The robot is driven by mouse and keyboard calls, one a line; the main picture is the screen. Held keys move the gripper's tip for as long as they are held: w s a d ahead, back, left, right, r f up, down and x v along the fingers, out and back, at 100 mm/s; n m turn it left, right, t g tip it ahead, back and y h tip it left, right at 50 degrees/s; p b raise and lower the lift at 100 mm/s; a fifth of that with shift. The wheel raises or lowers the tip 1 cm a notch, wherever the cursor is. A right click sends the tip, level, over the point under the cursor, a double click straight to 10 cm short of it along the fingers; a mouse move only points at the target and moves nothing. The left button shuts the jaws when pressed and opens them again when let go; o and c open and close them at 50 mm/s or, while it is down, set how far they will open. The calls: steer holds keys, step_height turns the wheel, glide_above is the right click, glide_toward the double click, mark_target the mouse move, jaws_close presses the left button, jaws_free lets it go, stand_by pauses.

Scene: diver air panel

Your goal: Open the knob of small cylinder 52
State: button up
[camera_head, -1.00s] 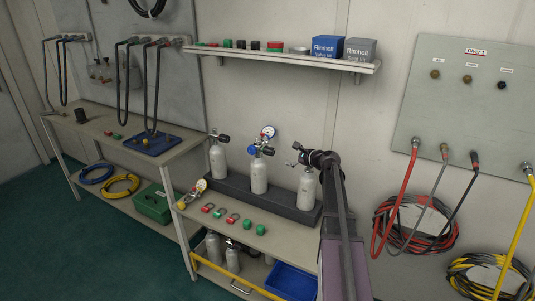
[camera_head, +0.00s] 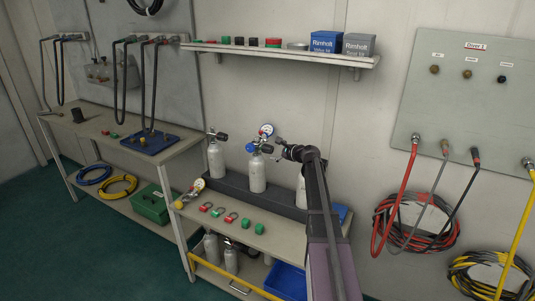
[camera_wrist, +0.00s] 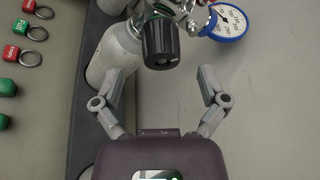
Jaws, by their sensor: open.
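Three small pale cylinders stand in a dark rack: a left one (camera_head: 216,161), a middle one (camera_head: 258,175) and a right one (camera_head: 301,192) largely hidden by my arm. I cannot read any number on them. The middle cylinder has a black knob (camera_head: 267,149) and a blue-rimmed gauge (camera_head: 267,130). In the wrist view, a black knob (camera_wrist: 160,43) sits at the top centre, with the cylinder body (camera_wrist: 112,58) to its left and the gauge (camera_wrist: 229,20) to its right. My gripper (camera_wrist: 160,75) is open and empty. Its fingertips are spread either side of the knob's line, short of it.
Red and green tags (camera_head: 221,212) and green blocks (camera_head: 246,224) lie on the bench before the rack (camera_head: 228,187). A shelf (camera_head: 280,54) with boxes hangs above. A hose panel (camera_head: 462,100) is on the right wall. The wall behind the cylinders is bare.

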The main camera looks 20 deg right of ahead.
mark_target(271, 150)
steer(key=shift+b+x, duration=0.55)
steer(key=shift+x, duration=1.9)
steer(key=c, duration=1.2)
steer(key=shift+o, duration=0.2)
steer(key=shift+a, duration=0.25)
steer(key=shift+d, duration=0.2)
